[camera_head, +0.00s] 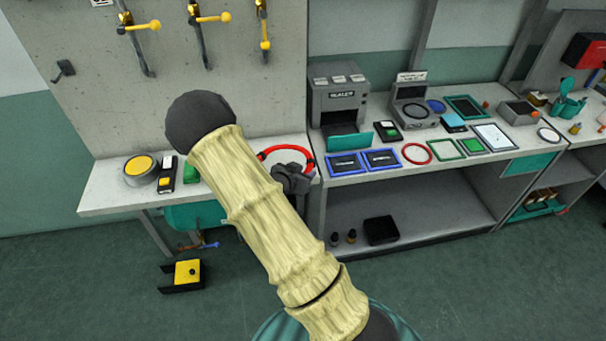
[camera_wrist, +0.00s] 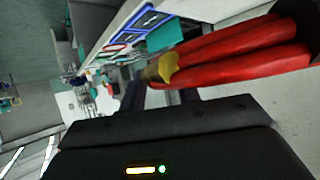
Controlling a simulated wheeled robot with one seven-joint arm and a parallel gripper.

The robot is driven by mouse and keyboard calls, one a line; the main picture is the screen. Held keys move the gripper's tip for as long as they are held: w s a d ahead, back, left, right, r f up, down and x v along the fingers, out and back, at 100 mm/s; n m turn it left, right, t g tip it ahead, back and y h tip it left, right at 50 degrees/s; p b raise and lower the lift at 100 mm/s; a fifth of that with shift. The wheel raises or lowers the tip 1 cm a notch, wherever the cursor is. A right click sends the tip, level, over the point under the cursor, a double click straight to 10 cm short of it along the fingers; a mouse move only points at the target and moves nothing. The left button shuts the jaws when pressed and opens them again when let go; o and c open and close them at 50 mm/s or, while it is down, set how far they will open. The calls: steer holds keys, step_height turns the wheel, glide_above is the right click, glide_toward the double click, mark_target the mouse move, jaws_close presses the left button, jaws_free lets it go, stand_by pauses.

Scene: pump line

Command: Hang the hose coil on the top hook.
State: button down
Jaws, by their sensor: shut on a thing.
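The hose coil (camera_head: 284,149) is a red ring with dark bands, held at the front right of the left bench. My gripper (camera_head: 291,177) is shut on its near side, partly hidden behind my arm. In the wrist view the red hose (camera_wrist: 235,48) runs in thick strands beyond the jaws, with a yellow band around them. A small black hook-like fitting (camera_head: 63,70) sticks out of the grey wall panel at the upper left, apart from the coil. I cannot tell whether it is the top hook.
Yellow-handled valves (camera_head: 141,26) are on the panel above. The left bench (camera_head: 105,197) holds a round yellow-topped can (camera_head: 139,168) and a green-topped box (camera_head: 192,170). The right bench carries a grey machine (camera_head: 338,95), blue frames (camera_head: 346,164) and another red ring (camera_head: 417,153).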

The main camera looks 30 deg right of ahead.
steer(key=shift+w+a+f+n+t+y, duration=0.15)
steer(key=shift+a+n+t+y, duration=0.15)
steer(key=shift+n+t, duration=0.25)
steer(key=shift+w+a+f+n+t+y, duration=0.1)
steer(key=shift+a+n+t+y, duration=0.1)
steer(key=shift+n+t+y, duration=0.3)
steer(key=a+f+n+t+y, duration=0.1)
steer(key=a, duration=0.1)
steer(key=a+f+n+t+y, duration=0.1)
steer(key=a+n, duration=0.1)
steer(key=a+f+n+t+y, duration=0.1)
steer(key=a+n+y, duration=0.1)
steer(key=shift+w+a+f, duration=0.25)
steer(key=shift+w+a, duration=0.05)
steer(key=shift+a, duration=0.05)
steer(key=s+a+f+n+y, duration=0.1)
steer(key=a+n+y, duration=0.1)
steer(key=a, duration=0.2)
steer(key=s+a+f+n+t+y, duration=0.1)
steer(key=a+f+n+y, duration=0.1)
steer(key=a, duration=0.2)
steer(key=shift+s+f+n+y, duration=0.3)
steer(key=shift+n+y, duration=0.05)
steer(key=shift+y, duration=0.05)
